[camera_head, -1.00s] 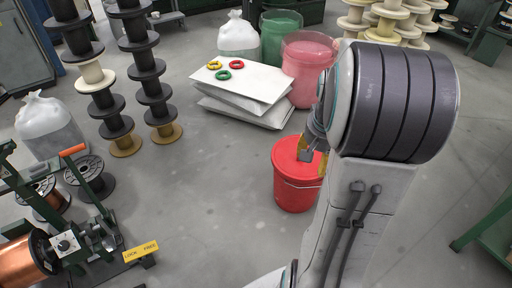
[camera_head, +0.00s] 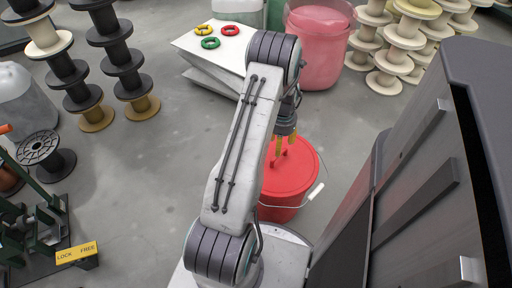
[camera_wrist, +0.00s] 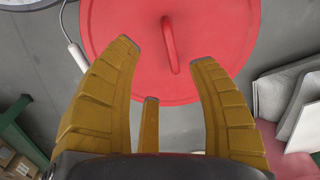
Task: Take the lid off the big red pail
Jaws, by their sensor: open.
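The big red pail (camera_head: 275,213) stands upright on the floor, just beyond my base, with its wire bail hanging at the right side. Its red lid (camera_head: 297,176) is on top and also fills the upper middle of the wrist view (camera_wrist: 225,30). A raised red handle bar (camera_wrist: 170,48) crosses the lid's middle. My gripper (camera_head: 284,143) is above the lid, partly hidden by my arm in the head view. In the wrist view its yellow fingers (camera_wrist: 163,52) are spread and empty, with the handle ahead between the two larger ones. I cannot tell the exact height gap.
A stack of white slabs (camera_head: 205,68) with coloured rings lies behind the pail. A pink translucent tub (camera_head: 318,50) and pale spools (camera_head: 385,80) stand at the back. Black spool stacks (camera_head: 128,82) are at left, with a green winding machine (camera_head: 45,235). Floor left of the pail is clear.

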